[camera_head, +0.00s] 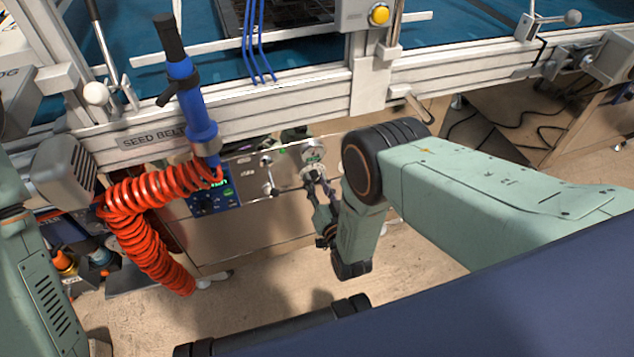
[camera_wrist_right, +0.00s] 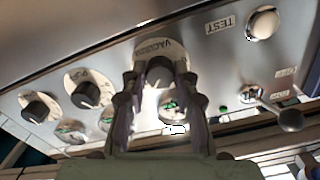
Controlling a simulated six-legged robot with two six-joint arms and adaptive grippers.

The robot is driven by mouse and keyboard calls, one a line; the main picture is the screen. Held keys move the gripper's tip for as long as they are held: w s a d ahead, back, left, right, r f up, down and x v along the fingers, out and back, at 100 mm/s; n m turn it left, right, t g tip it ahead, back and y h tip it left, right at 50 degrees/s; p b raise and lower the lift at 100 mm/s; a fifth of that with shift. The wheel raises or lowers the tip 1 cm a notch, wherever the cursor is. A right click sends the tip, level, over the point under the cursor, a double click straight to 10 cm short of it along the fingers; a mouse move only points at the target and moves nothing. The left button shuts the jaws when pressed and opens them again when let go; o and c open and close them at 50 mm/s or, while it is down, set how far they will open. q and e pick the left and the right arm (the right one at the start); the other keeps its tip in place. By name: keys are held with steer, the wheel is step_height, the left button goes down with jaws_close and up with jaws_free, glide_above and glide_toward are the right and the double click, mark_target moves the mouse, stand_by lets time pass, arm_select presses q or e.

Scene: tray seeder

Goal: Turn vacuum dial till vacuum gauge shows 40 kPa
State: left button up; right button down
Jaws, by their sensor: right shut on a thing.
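The vacuum dial (camera_wrist_right: 160,66) is a dark round knob on a metal panel, with a plate lettered VACUUM behind it. My right gripper (camera_wrist_right: 158,80) has its two fingers on either side of the dial, shut on it. The vacuum gauge (camera_wrist_right: 172,106) shows between the fingers with a green band and a small white readout; its value is too small to read. In the head view my right gripper (camera_head: 312,182) reaches the panel just below the round gauge (camera_head: 313,150), and the dial is mostly hidden by the fingers. My left gripper is out of view.
Two more dark knobs (camera_wrist_right: 85,90) sit left of the vacuum dial. A TEST button (camera_wrist_right: 262,24) and a ball-ended lever (camera_wrist_right: 290,119) are to the right. A red coiled hose (camera_head: 150,225) and blue wand (camera_head: 186,90) hang left of my right arm.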

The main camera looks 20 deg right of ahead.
steer(key=shift+m, duration=1.2)
steer(key=c, duration=1)
jaws_free()
steer(key=shift+s, duration=0.1)
steer(key=s, duration=1.2)
steer(key=shift+d, duration=0.2)
